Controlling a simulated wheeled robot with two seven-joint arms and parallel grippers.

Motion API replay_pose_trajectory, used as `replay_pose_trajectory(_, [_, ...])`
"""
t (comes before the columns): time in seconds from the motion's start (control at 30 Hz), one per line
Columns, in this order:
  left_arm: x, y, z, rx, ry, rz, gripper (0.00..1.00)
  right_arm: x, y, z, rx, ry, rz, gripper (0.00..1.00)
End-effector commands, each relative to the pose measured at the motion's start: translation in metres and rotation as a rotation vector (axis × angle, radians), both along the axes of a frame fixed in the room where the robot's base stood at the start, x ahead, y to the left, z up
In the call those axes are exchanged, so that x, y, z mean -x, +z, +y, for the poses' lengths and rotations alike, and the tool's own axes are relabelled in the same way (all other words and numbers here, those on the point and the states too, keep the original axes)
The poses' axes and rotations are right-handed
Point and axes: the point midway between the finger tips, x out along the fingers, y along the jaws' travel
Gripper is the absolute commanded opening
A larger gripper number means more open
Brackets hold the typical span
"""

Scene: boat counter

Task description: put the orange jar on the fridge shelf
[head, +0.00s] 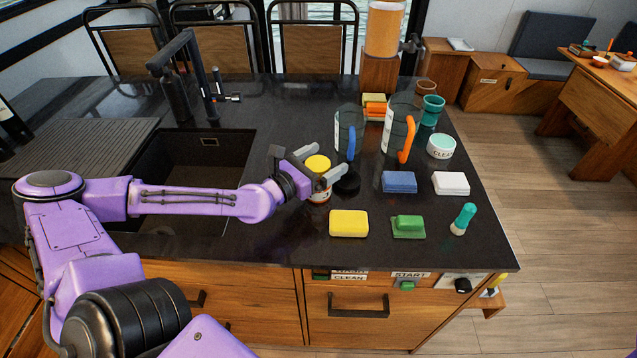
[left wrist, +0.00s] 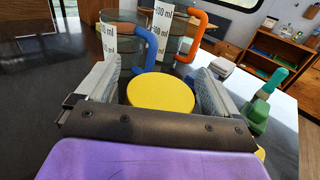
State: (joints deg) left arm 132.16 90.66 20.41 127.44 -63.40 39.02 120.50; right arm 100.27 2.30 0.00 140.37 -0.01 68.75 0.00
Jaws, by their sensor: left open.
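A jar with a yellow lid (head: 317,163) and an amber-orange body stands upright on the dark counter; it is the likely orange jar. My left gripper (head: 325,168) is open at the jar, its fingers on either side of the lid. In the left wrist view the round yellow lid (left wrist: 161,93) lies between the two open fingers (left wrist: 165,92). I cannot tell whether either finger touches it. The jar's lower body is partly hidden by the gripper in the head view. No fridge shelf can be made out. My right gripper is not in view.
Measuring jugs with a blue handle (head: 351,142) and an orange handle (head: 406,139) stand behind the jar. A sink (head: 190,165) is left.

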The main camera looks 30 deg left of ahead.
Motion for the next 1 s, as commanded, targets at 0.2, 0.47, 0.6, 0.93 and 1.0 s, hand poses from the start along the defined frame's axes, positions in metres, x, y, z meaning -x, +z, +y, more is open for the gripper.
replay_pose_trajectory(0.2, [-0.0035, 0.0006, -0.0008, 0.001, 0.001, -0.001, 0.94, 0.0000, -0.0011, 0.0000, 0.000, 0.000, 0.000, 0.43])
replay_pose_trajectory(0.47, [-0.0034, 0.0006, -0.0009, 0.001, 0.001, -0.001, 0.39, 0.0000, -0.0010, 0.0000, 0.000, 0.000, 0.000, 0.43])
replay_pose_trajectory(0.6, [-0.0034, 0.0005, -0.0009, 0.001, 0.001, -0.001, 0.00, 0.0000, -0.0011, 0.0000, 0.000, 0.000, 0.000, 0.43])
replay_pose_trajectory(0.93, [-0.0035, 0.0014, -0.0010, 0.001, 0.000, -0.002, 0.00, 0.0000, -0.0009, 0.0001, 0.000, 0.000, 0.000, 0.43])
replay_pose_trajectory(1.0, [-0.0035, 0.0017, -0.0010, 0.001, 0.000, -0.002, 0.00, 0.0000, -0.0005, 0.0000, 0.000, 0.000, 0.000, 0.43])
